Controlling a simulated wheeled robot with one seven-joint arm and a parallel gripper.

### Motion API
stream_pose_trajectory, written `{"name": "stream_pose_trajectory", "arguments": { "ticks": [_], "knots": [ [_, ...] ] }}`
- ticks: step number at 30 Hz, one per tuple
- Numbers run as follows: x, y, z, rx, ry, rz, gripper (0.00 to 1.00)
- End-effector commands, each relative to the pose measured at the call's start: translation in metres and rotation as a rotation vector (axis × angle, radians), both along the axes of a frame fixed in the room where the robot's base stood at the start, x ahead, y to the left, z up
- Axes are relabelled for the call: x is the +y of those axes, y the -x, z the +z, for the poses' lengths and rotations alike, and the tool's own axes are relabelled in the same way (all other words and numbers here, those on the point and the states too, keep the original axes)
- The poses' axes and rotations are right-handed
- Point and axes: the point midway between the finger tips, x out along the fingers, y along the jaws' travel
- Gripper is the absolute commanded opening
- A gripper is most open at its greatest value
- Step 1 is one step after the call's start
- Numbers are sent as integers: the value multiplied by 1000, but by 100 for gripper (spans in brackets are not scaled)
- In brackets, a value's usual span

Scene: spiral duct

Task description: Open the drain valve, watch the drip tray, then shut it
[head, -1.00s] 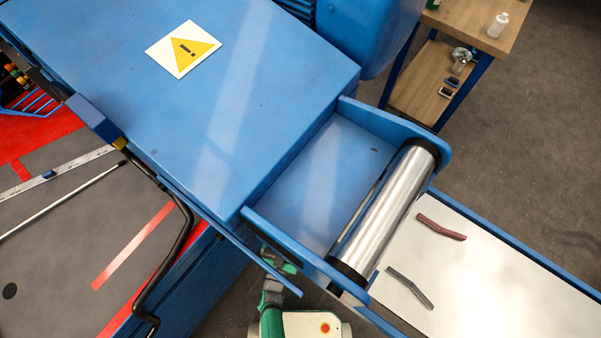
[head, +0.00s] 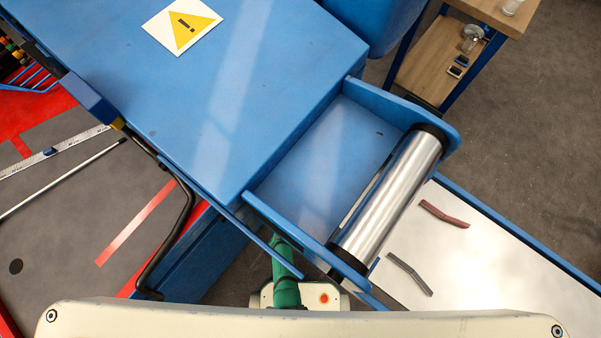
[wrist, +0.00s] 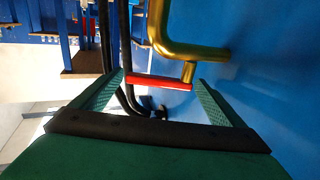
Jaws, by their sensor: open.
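The drain valve shows in the wrist view as a red lever handle (wrist: 158,83) on a brass pipe (wrist: 185,48) that bends against a blue machine wall. My gripper (wrist: 158,92) is open, with its green fingers on either side of the red handle. The handle spans most of the gap between the fingertips; I cannot tell if either finger touches it. In the head view the valve is hidden below the blue machine. I cannot make out a drip tray in either view.
Black hoses (wrist: 122,60) hang just left of the handle. In the head view, the blue machine housing (head: 190,90) and a steel roller (head: 390,195) stand above. A black bent bar (head: 172,240) runs along its left side. Grey floor (head: 520,150) is open at right.

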Motion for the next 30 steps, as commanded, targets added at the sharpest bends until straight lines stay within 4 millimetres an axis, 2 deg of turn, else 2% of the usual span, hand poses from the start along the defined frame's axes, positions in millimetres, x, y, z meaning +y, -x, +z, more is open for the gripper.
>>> {"name": "stream_pose_trajectory", "arguments": {
  "ticks": [10,11,15,18,23,30],
  "knots": [
    [-4,-4,0,1,0,-5,93],
    [-3,-4,0,1,0,-4,88],
    [-3,-4,0,1,0,-3,55],
    [-8,-3,0,1,1,-3,34],
    [-4,-4,0,1,0,1,34],
    [-10,-5,0,1,0,45,34]
  ]
}}
